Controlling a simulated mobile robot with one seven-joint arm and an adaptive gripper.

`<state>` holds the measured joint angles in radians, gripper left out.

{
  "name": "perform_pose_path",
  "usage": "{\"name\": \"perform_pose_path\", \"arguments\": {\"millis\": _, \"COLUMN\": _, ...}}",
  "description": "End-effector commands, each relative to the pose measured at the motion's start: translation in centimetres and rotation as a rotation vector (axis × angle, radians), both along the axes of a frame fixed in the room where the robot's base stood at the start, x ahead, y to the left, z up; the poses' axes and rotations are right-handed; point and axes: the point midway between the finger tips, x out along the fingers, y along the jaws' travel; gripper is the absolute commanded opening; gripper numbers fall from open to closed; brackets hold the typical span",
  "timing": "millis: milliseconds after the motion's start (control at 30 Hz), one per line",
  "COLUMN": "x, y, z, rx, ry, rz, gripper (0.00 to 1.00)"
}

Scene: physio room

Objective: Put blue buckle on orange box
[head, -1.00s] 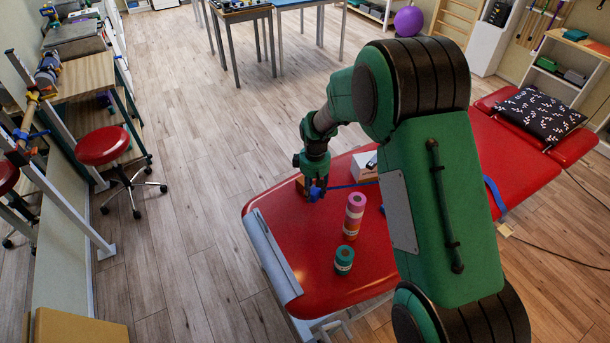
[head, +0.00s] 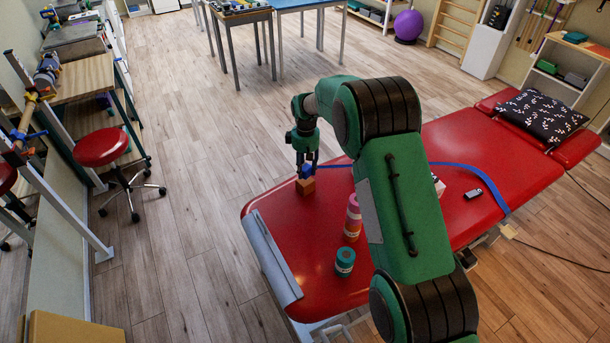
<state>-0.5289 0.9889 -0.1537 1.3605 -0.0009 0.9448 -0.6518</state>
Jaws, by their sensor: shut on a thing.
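The orange box (head: 307,187) is a small orange-brown block on the red treatment table (head: 300,235), near its far left corner. My gripper (head: 306,164) points down above the box and is shut on the blue buckle (head: 306,172). The buckle is right over the top of the box; I cannot tell whether they touch. A blue strap (head: 460,165) runs right from near the buckle, passes behind my arm and goes down over the table's near edge. The fingertips are small and partly hidden by the buckle.
A white box (head: 438,185), partly behind my arm, and a small dark object (head: 473,193) lie further right. A patterned pillow (head: 541,116) is at the far end.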

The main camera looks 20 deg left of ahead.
Motion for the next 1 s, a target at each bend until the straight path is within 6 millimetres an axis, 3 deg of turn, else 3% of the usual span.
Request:
{"name": "perform_pose_path", "arguments": {"millis": 533, "x": 0.8, "y": 0.4, "z": -0.2, "rx": 0.0, "ry": 0.0, "rz": 0.0, "gripper": 0.09}}
{"name": "perform_pose_path", "arguments": {"millis": 800, "x": 0.7, "y": 0.4, "z": -2.8, "rx": -0.001, "ry": 0.001, "rz": 0.0, "gripper": 0.08}}
{"name": "perform_pose_path", "arguments": {"millis": 1000, "x": 0.8, "y": 0.4, "z": -3.6, "rx": 0.001, "ry": -0.001, "rz": 0.0, "gripper": 0.08}}
